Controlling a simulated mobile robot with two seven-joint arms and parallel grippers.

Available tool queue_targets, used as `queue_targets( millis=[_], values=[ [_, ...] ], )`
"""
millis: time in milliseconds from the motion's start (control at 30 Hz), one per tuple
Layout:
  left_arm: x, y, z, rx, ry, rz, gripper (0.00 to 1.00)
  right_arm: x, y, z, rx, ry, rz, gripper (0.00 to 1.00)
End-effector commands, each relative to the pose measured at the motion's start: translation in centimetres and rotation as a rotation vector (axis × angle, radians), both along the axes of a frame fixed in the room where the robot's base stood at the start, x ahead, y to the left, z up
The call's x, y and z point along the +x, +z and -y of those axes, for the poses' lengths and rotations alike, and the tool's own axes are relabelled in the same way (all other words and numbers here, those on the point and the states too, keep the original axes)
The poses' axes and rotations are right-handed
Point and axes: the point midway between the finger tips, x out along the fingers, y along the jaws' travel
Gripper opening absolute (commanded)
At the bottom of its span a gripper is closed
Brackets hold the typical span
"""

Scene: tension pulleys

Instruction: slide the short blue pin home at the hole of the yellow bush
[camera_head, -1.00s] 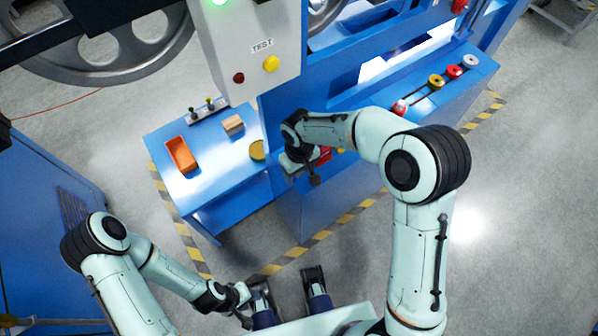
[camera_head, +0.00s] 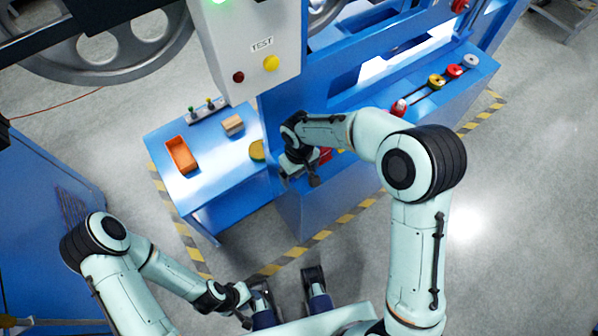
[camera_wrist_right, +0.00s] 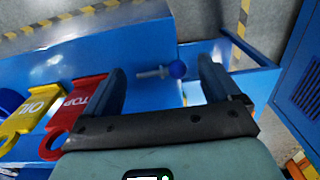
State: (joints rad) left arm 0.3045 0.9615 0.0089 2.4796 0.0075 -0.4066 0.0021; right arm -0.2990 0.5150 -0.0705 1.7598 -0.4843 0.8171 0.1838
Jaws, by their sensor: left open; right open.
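The short blue pin shows in the right wrist view as a blue ball knob (camera_wrist_right: 177,70) with a short grey shank (camera_wrist_right: 150,73) pointing left. It lies between the fingers of my right gripper (camera_wrist_right: 162,75) as seen there. The fingers stand apart, and neither appears to touch the pin. In the head view my right gripper (camera_head: 300,172) is at the front of the blue machine, and the pin there is hidden. I cannot make out the yellow bush or its hole for certain. My left gripper (camera_head: 252,304) is low in the head view, open and away from the machine.
A red tag (camera_wrist_right: 78,100) and a yellow tag (camera_wrist_right: 32,116) stand left of the right gripper. A side table (camera_head: 215,180) holds an orange tray (camera_head: 181,156), a tan block (camera_head: 232,125) and a yellow disc (camera_head: 257,150). A test box (camera_head: 255,60) hangs above.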

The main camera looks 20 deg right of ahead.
Motion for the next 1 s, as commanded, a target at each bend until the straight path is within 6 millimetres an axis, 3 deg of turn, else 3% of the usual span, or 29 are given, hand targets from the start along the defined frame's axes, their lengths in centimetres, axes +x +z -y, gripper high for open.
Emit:
queue_targets(
  millis=[500, 700, 1000],
  values=[
    [-0.5, 1.2, 0.0, -0.004, -0.004, -0.021, 0.43, -0.1, 10.7, -0.5, 0.001, 0.001, 0.004, 0.90],
    [-0.6, 1.4, 0.0, -0.004, -0.005, -0.024, 0.43, -0.2, 12.6, -0.5, 0.002, 0.000, 0.002, 0.90],
    [-0.6, 1.4, 0.0, -0.003, -0.006, -0.025, 0.43, -0.2, 12.9, -0.5, 0.001, 0.001, 0.000, 0.90]
  ],
)
